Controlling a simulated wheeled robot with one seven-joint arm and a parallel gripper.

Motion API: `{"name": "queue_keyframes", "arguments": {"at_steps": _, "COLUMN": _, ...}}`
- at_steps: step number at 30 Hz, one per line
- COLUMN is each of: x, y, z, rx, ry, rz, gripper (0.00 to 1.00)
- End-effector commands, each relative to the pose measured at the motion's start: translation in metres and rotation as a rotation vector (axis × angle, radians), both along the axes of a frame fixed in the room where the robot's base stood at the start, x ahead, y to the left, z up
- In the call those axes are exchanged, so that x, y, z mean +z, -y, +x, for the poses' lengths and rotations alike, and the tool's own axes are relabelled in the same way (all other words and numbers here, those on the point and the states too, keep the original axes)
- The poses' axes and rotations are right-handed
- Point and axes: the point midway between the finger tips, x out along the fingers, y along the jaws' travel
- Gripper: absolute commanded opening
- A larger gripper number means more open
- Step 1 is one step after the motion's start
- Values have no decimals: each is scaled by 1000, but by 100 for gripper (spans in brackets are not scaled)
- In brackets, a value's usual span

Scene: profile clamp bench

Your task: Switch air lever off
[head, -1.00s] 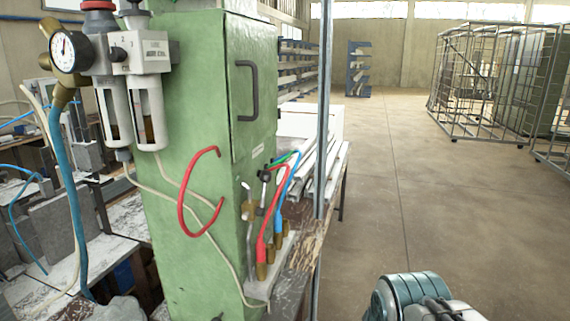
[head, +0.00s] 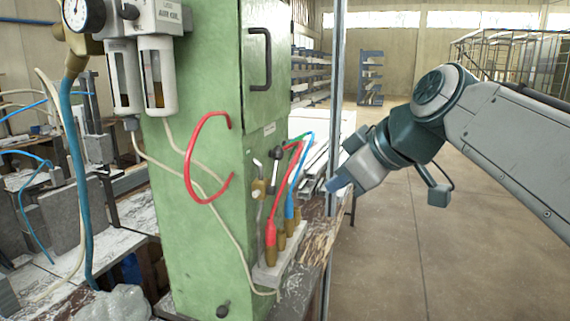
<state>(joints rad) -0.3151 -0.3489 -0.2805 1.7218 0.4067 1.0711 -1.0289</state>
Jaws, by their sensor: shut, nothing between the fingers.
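I cannot tell which of the two is the air lever. My gripper (head: 336,188) is shut and empty, to the right of both levers and apart from them, beside the grey upright post. Its fingertips point left toward the cabinet and show only small.
Red and blue hoses with brass fittings (head: 270,252) rise from a pale block in front of the levers. A thin grey post (head: 336,75) stands between the cabinet and my arm. A pressure gauge (head: 83,14) and filter bowls hang at upper left. Open floor (head: 400,270) lies to the right.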

Motion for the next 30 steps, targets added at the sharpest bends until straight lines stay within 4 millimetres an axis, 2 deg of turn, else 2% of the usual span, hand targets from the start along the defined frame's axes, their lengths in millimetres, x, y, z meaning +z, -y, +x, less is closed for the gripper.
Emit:
{"name": "queue_keyframes", "arguments": {"at_steps": 3, "x": 36, "y": -12, "z": 15, "rx": 167, "ry": 179, "rz": -45, "gripper": 0}}
{"name": "queue_keyframes", "arguments": {"at_steps": 6, "x": 66, "y": -21, "z": 20, "rx": 275, "ry": 310, "rz": -88, "gripper": 0}}
{"name": "queue_keyframes", "arguments": {"at_steps": 9, "x": 86, "y": -27, "z": 22, "rx": 349, "ry": 404, "rz": -122, "gripper": 0}}
{"name": "queue_keyframes", "arguments": {"at_steps": 12, "x": 98, "y": -30, "z": 22, "rx": 389, "ry": 460, "rz": -145, "gripper": 0}}
{"name": "queue_keyframes", "arguments": {"at_steps": 25, "x": 103, "y": -32, "z": 22, "rx": 405, "ry": 480, "rz": -155, "gripper": 0}}
{"name": "queue_keyframes", "arguments": {"at_steps": 30, "x": 96, "y": -42, "z": 33, "rx": 406, "ry": 479, "rz": -155, "gripper": 0}}
